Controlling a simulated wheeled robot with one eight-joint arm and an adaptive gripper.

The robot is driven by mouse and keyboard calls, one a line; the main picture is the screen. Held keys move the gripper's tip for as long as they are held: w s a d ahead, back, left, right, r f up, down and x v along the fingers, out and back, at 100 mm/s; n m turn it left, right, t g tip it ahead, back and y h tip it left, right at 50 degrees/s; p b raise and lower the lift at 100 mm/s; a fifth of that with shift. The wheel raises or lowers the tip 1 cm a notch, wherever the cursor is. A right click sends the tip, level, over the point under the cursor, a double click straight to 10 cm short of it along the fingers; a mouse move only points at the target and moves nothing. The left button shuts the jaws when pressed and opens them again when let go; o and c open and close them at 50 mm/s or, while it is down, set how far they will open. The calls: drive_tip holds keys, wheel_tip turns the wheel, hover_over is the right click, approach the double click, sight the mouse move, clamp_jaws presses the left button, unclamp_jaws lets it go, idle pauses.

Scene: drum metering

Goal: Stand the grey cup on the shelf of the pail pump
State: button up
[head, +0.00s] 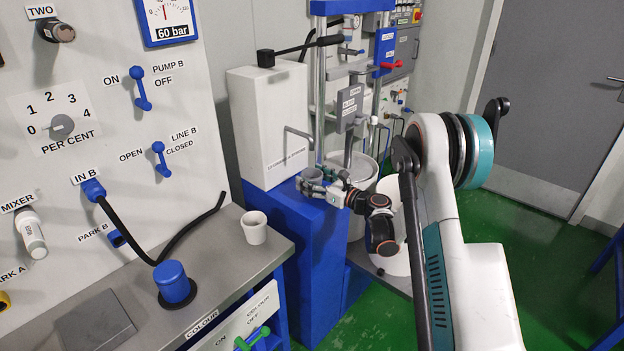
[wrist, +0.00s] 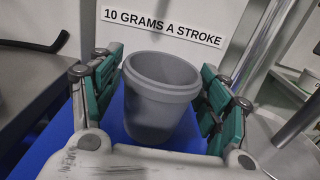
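The grey cup (wrist: 160,105) is upright between the green-padded fingers of my gripper (wrist: 162,95) in the wrist view. Its rim meets the pads on both sides, and I read the fingers as shut on it. In the head view my gripper (head: 316,184) and the small grey cup (head: 315,175) are at the pail pump, above the blue block (head: 296,222) in front of its white housing (head: 270,118). The blue surface shows around the cup's base in the wrist view (wrist: 108,135). I cannot tell whether the base touches it.
A label (wrist: 163,27) reading "10 GRAMS A STROKE" is behind the cup. A bent metal spout (head: 298,135) hangs above the gripper. A white cup (head: 254,227) stands on the grey bench (head: 215,262) to the left. Pump posts and a pale pail (head: 357,170) are close on the right.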

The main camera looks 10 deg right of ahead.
drive_tip(key=shift+r, duration=0.1)
drive_tip(key=shift+s+d+r, duration=0.1)
drive_tip(key=shift+s+d, duration=0.05)
drive_tip(key=p+v, duration=0.3)
drive_tip(key=v, duration=0.8)
drive_tip(key=shift+s+d+p, duration=0.15)
drive_tip(key=shift+s+p, duration=0.1)
drive_tip(key=shift+p, duration=0.15)
